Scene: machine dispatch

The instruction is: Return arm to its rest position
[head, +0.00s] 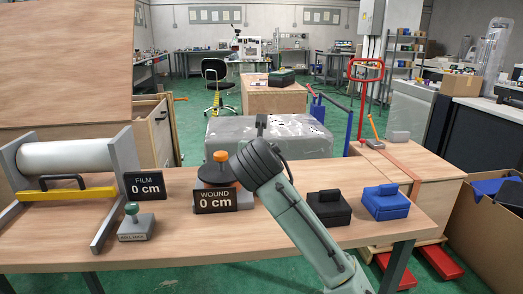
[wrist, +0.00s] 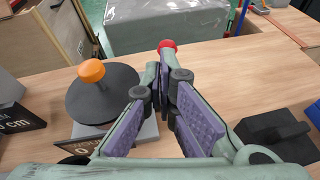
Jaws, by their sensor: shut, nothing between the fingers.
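My gripper (wrist: 160,86) shows in the wrist view, with purple pads on its fingers. It is shut, holds nothing, and is above the wooden bench (wrist: 50,80). In the head view my green arm rises from the lower right, its dark joint in front of the bench; my gripper is hidden there. In the wrist view, a black disc with an orange knob (wrist: 92,71) is to the left of my gripper and a black box (wrist: 275,132) to its right. A small red ball-shaped tip (wrist: 167,45) shows just beyond the fingers.
On the bench (head: 270,228) stand a film roll holder (head: 70,158), a roll lock (head: 135,224), two signs reading 0 cm (head: 146,185), a black box (head: 328,207) and a blue box (head: 386,202). A grey wrapped block (head: 290,140) stands behind. Green floor lies beyond.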

